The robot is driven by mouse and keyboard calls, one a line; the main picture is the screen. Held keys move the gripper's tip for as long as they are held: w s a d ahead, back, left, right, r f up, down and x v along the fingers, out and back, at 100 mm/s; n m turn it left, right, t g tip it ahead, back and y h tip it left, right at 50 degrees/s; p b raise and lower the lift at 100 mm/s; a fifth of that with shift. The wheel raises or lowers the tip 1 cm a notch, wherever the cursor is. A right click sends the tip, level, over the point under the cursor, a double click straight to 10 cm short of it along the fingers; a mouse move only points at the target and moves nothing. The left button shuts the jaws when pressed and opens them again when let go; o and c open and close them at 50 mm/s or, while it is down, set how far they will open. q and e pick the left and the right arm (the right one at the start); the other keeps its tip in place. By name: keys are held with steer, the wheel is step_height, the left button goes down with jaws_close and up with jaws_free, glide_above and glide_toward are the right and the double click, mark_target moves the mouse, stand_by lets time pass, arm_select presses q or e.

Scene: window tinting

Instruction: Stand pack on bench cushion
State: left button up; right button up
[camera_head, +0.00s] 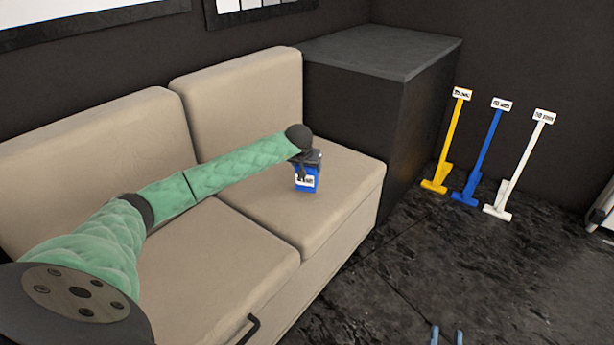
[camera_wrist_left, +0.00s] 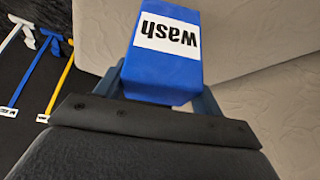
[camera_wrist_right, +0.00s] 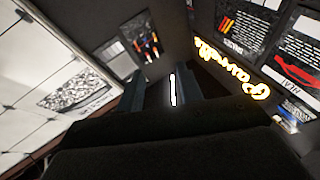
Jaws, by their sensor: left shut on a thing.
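The pack (camera_head: 306,183) is a small blue block with a white label, upright over the right seat of the beige bench cushion (camera_head: 262,213). Whether its base touches the cushion is hard to tell. My left gripper (camera_head: 309,160) is shut on the pack from above. In the left wrist view the pack (camera_wrist_left: 170,62) sits between the two fingers, its label reading "wash" upside down. My right gripper (camera_wrist_right: 163,92) has its fingers apart with nothing between them; its fingertips (camera_head: 447,336) show at the bottom edge of the head view.
Beige back cushions (camera_head: 240,110) stand behind the seat. A dark cabinet (camera_head: 385,50) stands right of the bench. Yellow (camera_head: 451,140), blue (camera_head: 482,150) and white (camera_head: 525,160) long-handled tools lean on the wall. The dark floor (camera_head: 430,265) in front is clear.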

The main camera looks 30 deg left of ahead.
arm_select(q)
steer(key=shift+f, duration=0.4)
step_height(320, 180, down, 3)
steer(key=shift+f, duration=0.2)
steer(key=o, duration=1.1)
steer(key=shift+c, duration=0.2)
arm_select(e)
steer(key=r, duration=0.2)
steer(key=r+t, duration=0.1)
steer(key=r, duration=0.1)
steer(key=r+t, duration=0.1)
steer(key=shift+s+d+r, duration=0.2)
steer(key=shift+s+r, duration=0.2)
